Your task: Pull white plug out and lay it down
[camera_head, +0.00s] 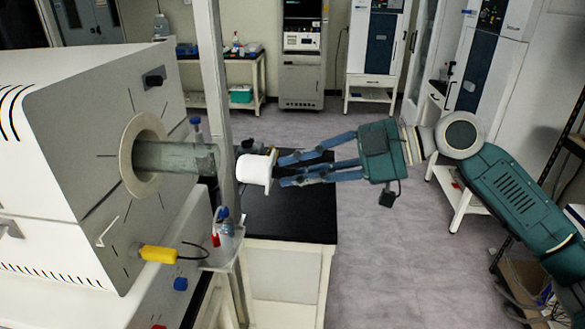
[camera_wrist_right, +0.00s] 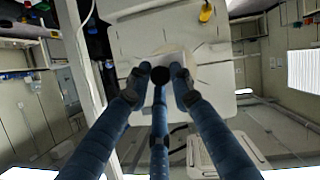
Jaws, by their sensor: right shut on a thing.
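The white plug (camera_head: 253,169) is a short white cylinder with a flange, held sideways in the air above the black bench top. My right gripper (camera_head: 279,169) comes in from the right and is shut on its flange end. In the head view the plug appears apart from the grey-green tube (camera_head: 172,157), which sticks out of a pale round collar on the white machine (camera_head: 75,125). A post crosses the view near the tube's end. In the right wrist view my blue fingers (camera_wrist_right: 160,76) close on the white plug (camera_wrist_right: 172,59), partly hiding it. My left gripper is not in view.
The black bench top (camera_head: 290,215) has clear room below the gripper. A grey upright post (camera_head: 218,100) stands between machine and plug. A small shelf with bottles (camera_head: 224,235) and a yellow cylinder (camera_head: 158,254) are at the lower left.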

